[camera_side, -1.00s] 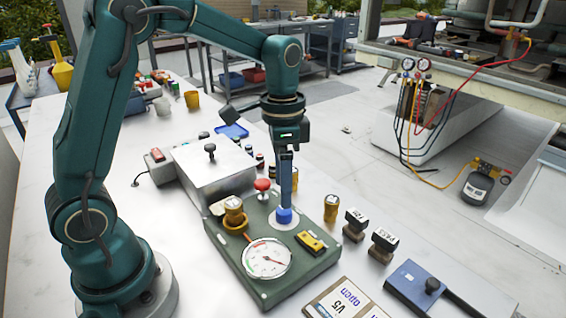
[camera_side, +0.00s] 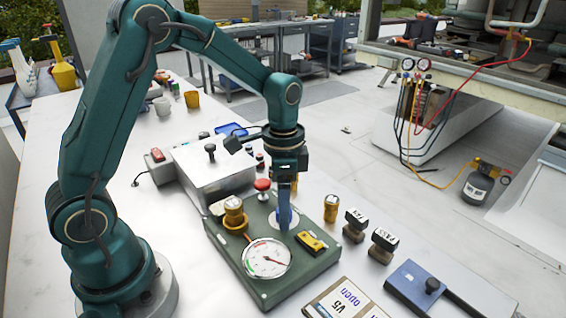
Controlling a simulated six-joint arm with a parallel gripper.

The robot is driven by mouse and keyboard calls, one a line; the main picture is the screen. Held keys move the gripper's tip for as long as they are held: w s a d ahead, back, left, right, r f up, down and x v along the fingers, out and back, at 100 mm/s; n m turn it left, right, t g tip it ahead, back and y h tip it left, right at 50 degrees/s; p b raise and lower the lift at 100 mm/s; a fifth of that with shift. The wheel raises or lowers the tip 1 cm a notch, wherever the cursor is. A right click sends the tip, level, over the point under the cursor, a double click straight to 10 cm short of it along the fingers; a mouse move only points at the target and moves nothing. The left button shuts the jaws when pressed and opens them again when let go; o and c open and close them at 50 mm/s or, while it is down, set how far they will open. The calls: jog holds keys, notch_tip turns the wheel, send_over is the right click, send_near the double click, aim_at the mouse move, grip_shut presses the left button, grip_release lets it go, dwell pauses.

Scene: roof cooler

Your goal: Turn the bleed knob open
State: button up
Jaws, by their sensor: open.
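The green valve block (camera_side: 225,250) stands on the bench. It carries a round white dial (camera_side: 295,217), where the blue bleed knob sits. The knob is now mostly or wholly hidden behind my gripper (camera_side: 284,222). My gripper points straight down with its fingertips low at the knob. It is open. One finger shows in front, and I cannot tell whether it touches the knob. A pressure gauge (camera_side: 267,258) is on the block's near side. A card (camera_side: 345,300) reading "V5 open" lies at the front.
Close around the knob are a red button (camera_side: 262,184), a brass valve (camera_side: 234,210) and a yellow part (camera_side: 312,241). A metal box (camera_side: 212,170) stands behind left. A brass fitting (camera_side: 331,208) and black stamps (camera_side: 384,245) stand right. A blue case (camera_side: 415,284) lies at front right.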

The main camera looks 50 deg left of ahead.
jog(key=shift+c, duration=0.3)
grip_shut()
jog(key=shift+n, duration=0.5)
jog(key=shift+o, duration=0.3)
grip_release()
jog(key=shift+a+r, duration=0.1)
jog(key=shift+r, duration=2.5)
